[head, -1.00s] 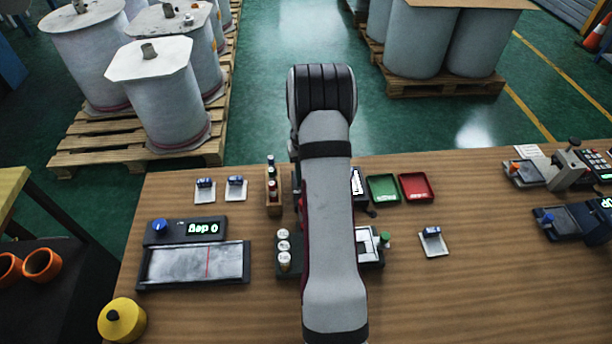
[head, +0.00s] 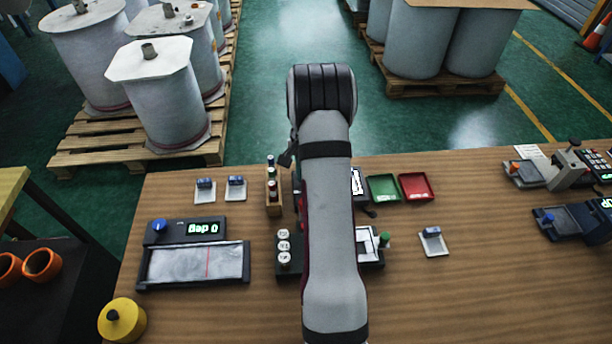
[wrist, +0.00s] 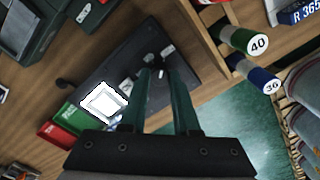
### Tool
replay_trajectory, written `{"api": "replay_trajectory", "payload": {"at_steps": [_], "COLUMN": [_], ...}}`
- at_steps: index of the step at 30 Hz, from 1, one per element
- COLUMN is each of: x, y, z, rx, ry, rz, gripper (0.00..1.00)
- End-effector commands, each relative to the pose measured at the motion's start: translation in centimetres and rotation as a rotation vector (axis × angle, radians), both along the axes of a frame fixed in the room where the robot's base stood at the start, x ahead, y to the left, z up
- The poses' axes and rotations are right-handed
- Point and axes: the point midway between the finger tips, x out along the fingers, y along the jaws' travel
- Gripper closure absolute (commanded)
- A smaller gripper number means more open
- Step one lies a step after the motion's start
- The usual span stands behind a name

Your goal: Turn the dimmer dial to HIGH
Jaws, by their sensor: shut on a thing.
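In the wrist view, the dimmer unit is a dark flat box (wrist: 118,72) with a brightly lit white square panel (wrist: 103,100). A small dark dial (wrist: 162,64) with pale marks near it sits at the box's other end. My gripper (wrist: 163,66) has its two dark green fingers closed around the dial from both sides. The fingers partly cover the dial, and I cannot read its setting. In the head view, my arm hides the fingers and dial; only a slim edge of the box with the lit panel (head: 357,181) shows right of the arm.
A wooden rack (head: 273,196) of small bottles stands close left of the arm; its bottles (wrist: 243,39) are near the fingers. Green (head: 383,188) and red (head: 417,187) trays lie to the right. A gauge with a display (head: 203,228) is at left. Front right table is clear.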

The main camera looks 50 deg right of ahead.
Motion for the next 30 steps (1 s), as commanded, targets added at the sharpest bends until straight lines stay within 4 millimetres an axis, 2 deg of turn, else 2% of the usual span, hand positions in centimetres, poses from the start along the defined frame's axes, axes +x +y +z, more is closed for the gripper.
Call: {"api": "replay_trajectory", "payload": {"at_steps": [10,27,28,30], "x": [0.04,0.03,0.03,0.02], "y": [-0.07,-0.08,-0.08,-0.07], "z": [0.11,0.11,0.11,0.09], "rx": [-0.002,-0.002,-0.002,-0.002], "ry": [-0.002,-0.002,-0.002,-0.001], "rz": [-0.13,-0.154,-0.154,-0.154], "gripper": [1.0,1.0,0.65,0.53]}}
